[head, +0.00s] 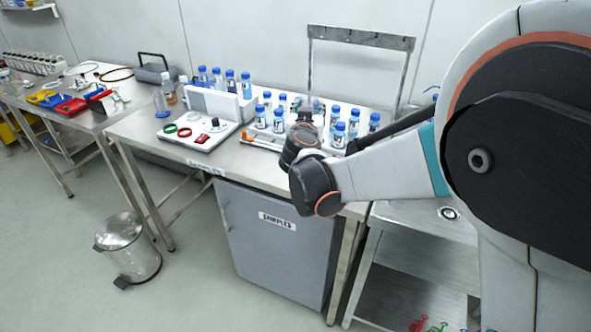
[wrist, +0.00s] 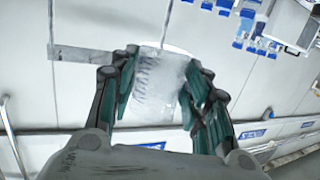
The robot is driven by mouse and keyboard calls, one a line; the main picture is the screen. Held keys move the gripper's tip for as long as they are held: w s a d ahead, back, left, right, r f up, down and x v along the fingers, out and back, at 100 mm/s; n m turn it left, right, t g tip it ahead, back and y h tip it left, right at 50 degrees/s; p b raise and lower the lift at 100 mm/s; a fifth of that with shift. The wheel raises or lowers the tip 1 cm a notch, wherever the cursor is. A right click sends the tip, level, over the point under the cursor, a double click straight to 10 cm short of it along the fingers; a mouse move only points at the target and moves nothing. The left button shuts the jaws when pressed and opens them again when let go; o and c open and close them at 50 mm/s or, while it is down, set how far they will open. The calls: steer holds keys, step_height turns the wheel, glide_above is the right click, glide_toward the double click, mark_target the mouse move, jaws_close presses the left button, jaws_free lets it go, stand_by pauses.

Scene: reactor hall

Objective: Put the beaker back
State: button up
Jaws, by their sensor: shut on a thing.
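The beaker (wrist: 155,88) is clear, with markings on its side. In the wrist view it sits between the green-lined fingers of my gripper (wrist: 160,82), which is shut on it. In the head view my gripper (head: 306,122) is over the right part of the steel bench, among blue-capped bottles. My own wrist and arm hide much of it there, and the beaker cannot be made out clearly. Behind it stands a metal frame (head: 362,38) with a top bar. I cannot tell whether the beaker touches anything below it.
Several blue-capped bottles (head: 340,134) stand close around my gripper. A white device (head: 205,132) with red and green rings is to the left. A grey cabinet (head: 268,240) labelled SAMPLES is under the bench. A metal bin (head: 128,248) stands on the open floor at left.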

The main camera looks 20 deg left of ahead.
steer(key=f+b, duration=0.3)
steer(key=f, duration=0.7)
steer(key=f+b, duration=0.4)
steer(key=f, duration=0.6)
steer(key=shift+s+a, duration=0.1)
steer(key=shift+a, duration=0.1)
steer(key=o, duration=1.1)
steer(key=shift+s+r, duration=0.1)
steer(key=p+v, duration=0.3)
steer(key=v, duration=0.9)
